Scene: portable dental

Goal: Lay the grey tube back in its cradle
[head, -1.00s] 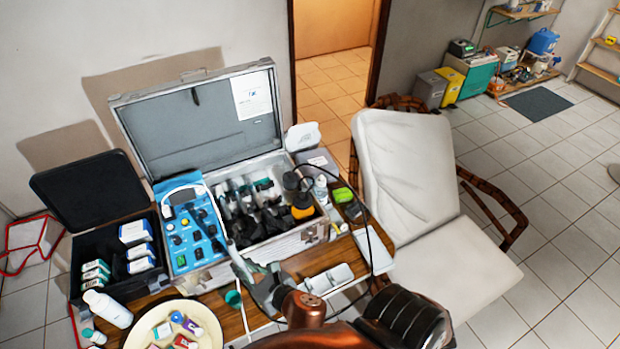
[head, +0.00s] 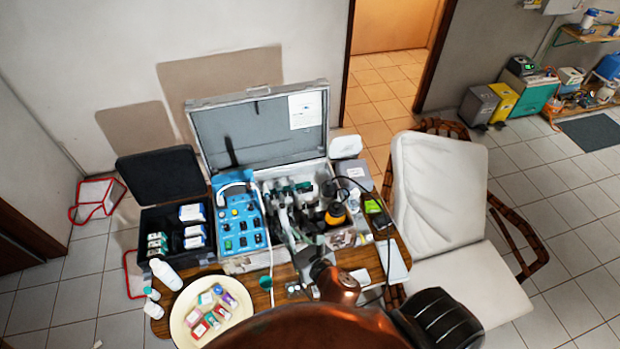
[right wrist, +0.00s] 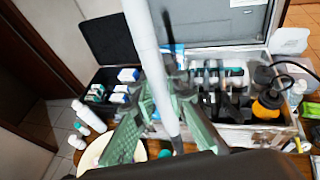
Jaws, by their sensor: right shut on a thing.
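The grey tube (right wrist: 152,60) runs long and slightly tilted through the right wrist view, from the top edge down between my fingers. My right gripper (right wrist: 165,112) is shut on it, with green pads on either side. In the head view my right gripper (head: 288,222) is over the front of the open metal case (head: 240,264), and the arm hides part of the case. The tube is hard to pick out there. I cannot tell which holder in the case is the tube's cradle. My left gripper is not in view.
A blue control panel (head: 238,212) fills the case's left side. A black box (head: 165,218) with small cartons, a white bottle (head: 165,273) and a cream plate (head: 188,335) are at left. A white chair (head: 437,195) stands right.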

